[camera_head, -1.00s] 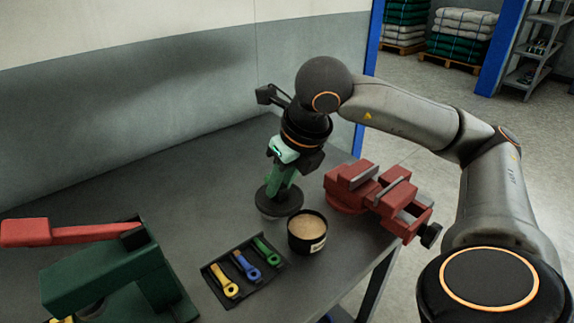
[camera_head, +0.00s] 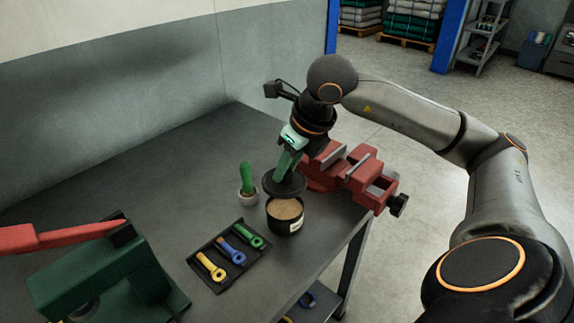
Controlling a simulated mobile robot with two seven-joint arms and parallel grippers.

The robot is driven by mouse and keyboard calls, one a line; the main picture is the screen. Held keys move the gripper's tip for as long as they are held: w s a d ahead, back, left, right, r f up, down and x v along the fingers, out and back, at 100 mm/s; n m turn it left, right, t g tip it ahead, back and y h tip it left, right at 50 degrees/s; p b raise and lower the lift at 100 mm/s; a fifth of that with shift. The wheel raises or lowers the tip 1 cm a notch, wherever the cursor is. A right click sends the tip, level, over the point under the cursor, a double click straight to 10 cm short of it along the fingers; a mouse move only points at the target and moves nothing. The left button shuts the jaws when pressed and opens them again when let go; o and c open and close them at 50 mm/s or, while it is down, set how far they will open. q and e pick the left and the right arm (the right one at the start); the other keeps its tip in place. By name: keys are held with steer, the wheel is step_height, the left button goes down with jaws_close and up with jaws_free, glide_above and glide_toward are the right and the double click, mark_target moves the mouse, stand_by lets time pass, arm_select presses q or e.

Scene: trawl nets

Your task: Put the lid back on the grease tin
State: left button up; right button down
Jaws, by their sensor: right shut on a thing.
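The grease tin (camera_head: 285,222) is a black round tin with a pale label, open at the top, with tan grease showing inside. It stands on the grey workbench. The dark round lid (camera_head: 283,186) is in my right gripper (camera_head: 289,168), slightly tilted, above the back part of the tin. The gripper is shut on the lid; its fingers are partly hidden by the gripper body. I cannot tell whether the lid touches the rim. My left gripper is not in view.
A red vise (camera_head: 350,175) stands close right of the tin. A white pot with a green handle (camera_head: 247,186) is just left of the lid. A black tray (camera_head: 205,277) holds yellow, blue and green tools in front. A green and red lever machine (camera_head: 95,270) is at left.

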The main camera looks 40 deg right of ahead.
mark_target(290, 184)
steer(key=shift+f+b, duration=0.6)
steer(key=shift+f, duration=0.35)
step_height(290, 184, down, 3)
steer(key=shift+r+b, duration=0.2)
steer(key=shift+b, duration=0.9)
steer(key=shift+f+b, duration=0.55)
steer(key=shift+f, duration=0.1)
arm_select(q)
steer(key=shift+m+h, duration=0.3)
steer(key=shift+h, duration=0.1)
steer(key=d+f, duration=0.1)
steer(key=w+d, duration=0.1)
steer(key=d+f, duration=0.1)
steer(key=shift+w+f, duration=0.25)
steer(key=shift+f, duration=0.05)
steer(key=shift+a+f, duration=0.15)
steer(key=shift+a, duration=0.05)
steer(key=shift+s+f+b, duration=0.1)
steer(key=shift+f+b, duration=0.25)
steer(key=shift+b, duration=0.15)
arm_select(e)
steer(key=shift+f, duration=0.15)
